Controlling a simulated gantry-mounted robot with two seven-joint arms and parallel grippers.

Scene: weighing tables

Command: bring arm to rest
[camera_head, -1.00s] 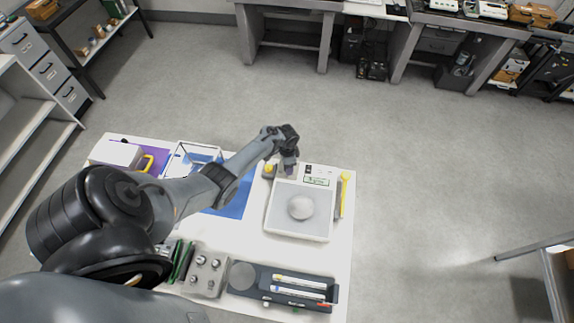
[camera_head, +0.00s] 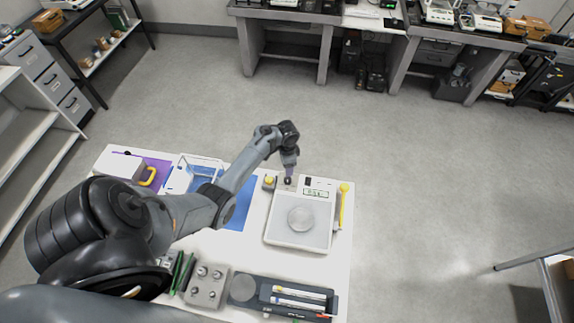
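My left arm comes in from the left and reaches over the white table (camera_head: 335,262). My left gripper (camera_head: 288,181) points down at the back edge of the table, just behind the scale (camera_head: 300,240). Its fingers are too small to tell open from shut. The scale has a small display and a pale round pan. My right gripper is out of view.
A yellow-handled tool (camera_head: 343,205) lies right of the scale. A weight block (camera_head: 207,286) and a dark tray (camera_head: 285,296) with pens lie in front. A clear box (camera_head: 197,170) and a blue mat (camera_head: 238,207) are left.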

